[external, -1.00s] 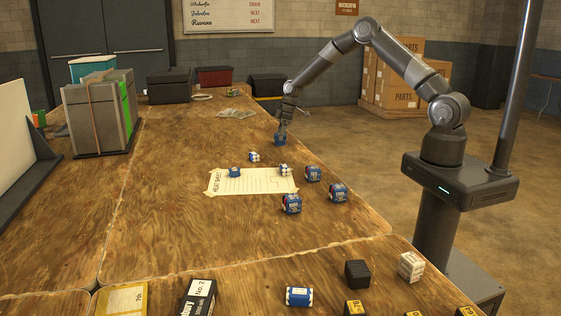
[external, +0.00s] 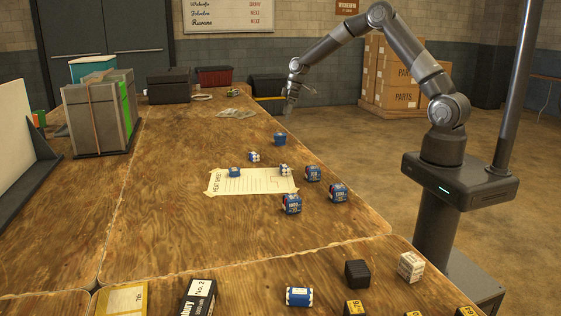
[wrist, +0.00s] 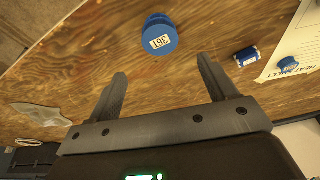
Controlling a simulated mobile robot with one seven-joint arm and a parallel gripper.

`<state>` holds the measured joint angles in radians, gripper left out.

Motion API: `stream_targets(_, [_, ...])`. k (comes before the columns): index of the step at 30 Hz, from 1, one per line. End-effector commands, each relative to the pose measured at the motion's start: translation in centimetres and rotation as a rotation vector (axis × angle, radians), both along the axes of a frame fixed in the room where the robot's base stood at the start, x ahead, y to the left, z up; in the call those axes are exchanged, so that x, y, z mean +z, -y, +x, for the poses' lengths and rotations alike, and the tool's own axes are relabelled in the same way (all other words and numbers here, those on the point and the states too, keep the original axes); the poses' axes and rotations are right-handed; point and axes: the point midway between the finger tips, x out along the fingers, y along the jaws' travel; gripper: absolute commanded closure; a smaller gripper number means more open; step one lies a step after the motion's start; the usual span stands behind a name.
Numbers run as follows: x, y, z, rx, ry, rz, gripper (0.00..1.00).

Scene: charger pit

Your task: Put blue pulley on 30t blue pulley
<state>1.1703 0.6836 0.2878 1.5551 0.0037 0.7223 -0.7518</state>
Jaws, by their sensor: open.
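A blue pulley piece (external: 279,138) stands upright near the table's far right edge. In the wrist view it (wrist: 160,35) shows a round blue top with a white label, seemingly "36T" seen at an angle. Whether it is one pulley or two stacked I cannot tell. My gripper (external: 289,108) is open and empty, above and apart from it; in the wrist view its fingers (wrist: 161,68) have nothing between them. Another small blue pulley (external: 234,172) sits on the paper sheet; it also shows in the wrist view (wrist: 289,65). I cannot read a 30t label.
A heat sheet (external: 250,183) lies mid-table. Blue-and-white spools (external: 254,157) (external: 285,170) and several larger blue parts (external: 313,174) are around it. A grey case (external: 98,113) stands at left. The table's middle left is clear.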

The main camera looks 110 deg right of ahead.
Motion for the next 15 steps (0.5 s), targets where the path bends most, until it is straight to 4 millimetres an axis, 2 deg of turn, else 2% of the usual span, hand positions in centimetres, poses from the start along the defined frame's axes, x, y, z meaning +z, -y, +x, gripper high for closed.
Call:
stream_targets(4, [1.6,-0.1,-0.4,0.000,0.001,0.000,0.23])
stream_targets(11, [2.2,-0.2,-0.5,0.001,0.000,0.001,0.23])
stream_targets(14, [2.9,-1.1,0.0,0.009,-0.002,-0.004,0.23])
stream_targets(15, [3.6,-2.0,0.5,0.016,-0.003,-0.009,0.23])
